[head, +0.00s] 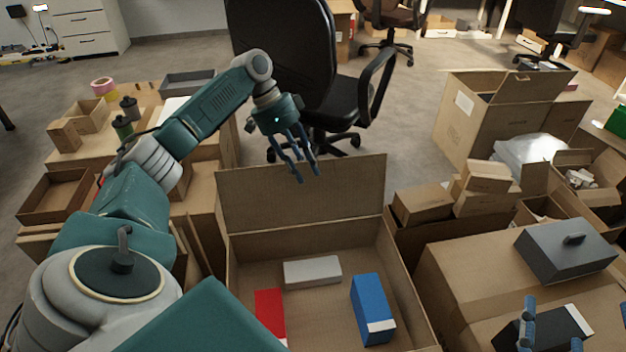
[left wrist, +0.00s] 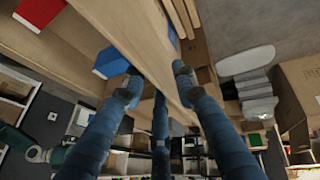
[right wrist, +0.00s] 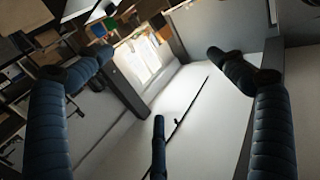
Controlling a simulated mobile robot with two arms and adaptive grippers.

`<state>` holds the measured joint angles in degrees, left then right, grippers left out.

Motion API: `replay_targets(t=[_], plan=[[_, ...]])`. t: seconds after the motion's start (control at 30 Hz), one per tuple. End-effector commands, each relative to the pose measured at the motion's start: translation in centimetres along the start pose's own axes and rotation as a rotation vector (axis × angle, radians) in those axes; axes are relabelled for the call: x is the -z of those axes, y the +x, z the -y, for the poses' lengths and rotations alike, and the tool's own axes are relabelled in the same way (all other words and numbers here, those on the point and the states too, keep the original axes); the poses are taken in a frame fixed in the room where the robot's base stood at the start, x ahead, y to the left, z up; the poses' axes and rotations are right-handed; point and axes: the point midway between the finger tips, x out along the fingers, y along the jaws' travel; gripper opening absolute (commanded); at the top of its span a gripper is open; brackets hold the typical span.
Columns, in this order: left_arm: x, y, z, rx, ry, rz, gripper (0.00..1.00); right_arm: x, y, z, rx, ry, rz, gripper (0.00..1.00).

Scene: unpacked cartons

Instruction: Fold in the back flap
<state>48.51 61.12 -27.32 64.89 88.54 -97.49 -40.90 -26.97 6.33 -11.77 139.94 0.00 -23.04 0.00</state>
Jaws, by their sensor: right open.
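The open carton (head: 233,270) stands in front of me with its back flap (head: 300,205) raised, roughly upright. Inside lie a red box (head: 269,308), a grey box (head: 312,272) and a blue box (head: 371,302). My left gripper (head: 306,176) is at the flap's top edge, its fingers spread and their tips overlapping the upper flap in the head view. In the left wrist view the flap (left wrist: 140,35) runs between the spread fingers (left wrist: 157,84); contact is unclear. My right gripper (head: 575,315) is open at the lower right; its spread fingers fill the right wrist view (right wrist: 160,70).
An office chair (head: 290,60) stands behind the carton. A closed carton (head: 480,275) with a dark grey box (head: 566,248) on it is at right. More cartons (head: 490,115) stand at the back right, and several lie at left.

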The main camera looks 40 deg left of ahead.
Motion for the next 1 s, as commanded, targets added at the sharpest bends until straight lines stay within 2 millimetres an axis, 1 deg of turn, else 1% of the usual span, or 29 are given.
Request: replay_targets(t=[0.03,0.1,0.3,0.4,0.5,0.6,0.87,0.9,0.97,1.0], plan=[[-0.1,0.9,0.0,-0.002,0.000,0.002,0.28,0.8,0.1,0.1,0.003,0.001,-0.046,0.94],[-0.1,1.8,0.0,-0.002,0.000,0.002,0.28,2.4,0.1,0.3,0.007,0.003,-0.113,0.94],[-0.1,3.9,0.0,-0.002,0.001,0.000,0.28,6.2,-0.5,0.8,0.016,0.007,-0.285,0.94],[-0.1,4.7,0.0,-0.002,0.000,0.001,0.28,7.6,-0.8,0.9,0.019,0.009,-0.347,0.94],[-0.1,5.1,0.0,-0.001,0.000,0.000,0.28,8.5,-1.1,1.0,0.021,0.010,-0.388,0.94],[0.0,5.4,0.0,-0.001,0.000,0.000,0.28,9.0,-1.3,1.1,0.022,0.011,-0.410,0.94],[0.0,5.4,0.0,0.000,0.000,0.000,0.28,9.2,-1.4,1.1,0.023,0.011,-0.416,0.94],[0.0,5.4,0.0,-0.001,0.000,0.000,0.24,9.2,-1.4,1.1,0.023,0.011,-0.416,0.94],[0.0,5.4,0.0,-0.001,0.000,0.000,0.12,9.2,-1.4,1.1,0.023,0.011,-0.416,0.94],[0.0,5.4,0.0,-0.001,0.000,0.000,0.04,9.2,-1.4,1.1,0.023,0.011,-0.416,0.94]])
